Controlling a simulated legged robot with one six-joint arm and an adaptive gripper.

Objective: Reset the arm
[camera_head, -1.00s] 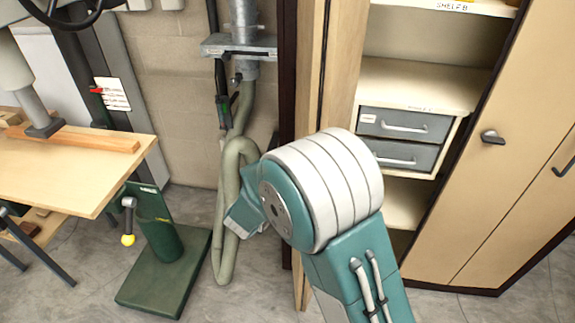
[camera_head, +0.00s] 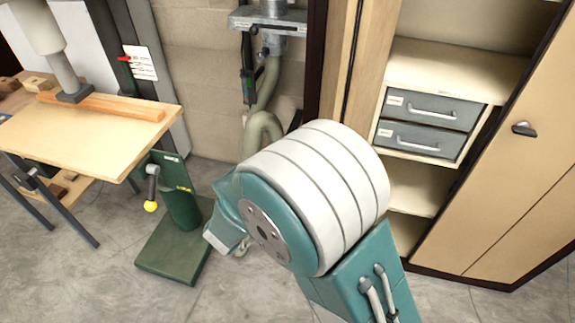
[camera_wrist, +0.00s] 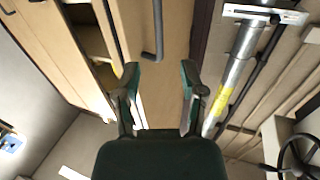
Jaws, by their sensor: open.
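My gripper (camera_wrist: 159,85) shows in the wrist view, with its two dark green and grey fingers apart and nothing between them. Beyond the fingers are a tan cabinet surface and a dark bar-shaped handle (camera_wrist: 157,35). In the head view my teal and white arm is folded in the middle of the picture, in front of the cabinet and the hose. My gripper itself cannot be made out in the head view.
An open cabinet with two grey drawers (camera_head: 428,111) and a tan door (camera_head: 510,165) stands at right. A wooden table (camera_head: 85,138) is at left. A green stand (camera_head: 172,240) is on the floor beside my arm. A grey pipe (camera_head: 272,45) runs up the wall.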

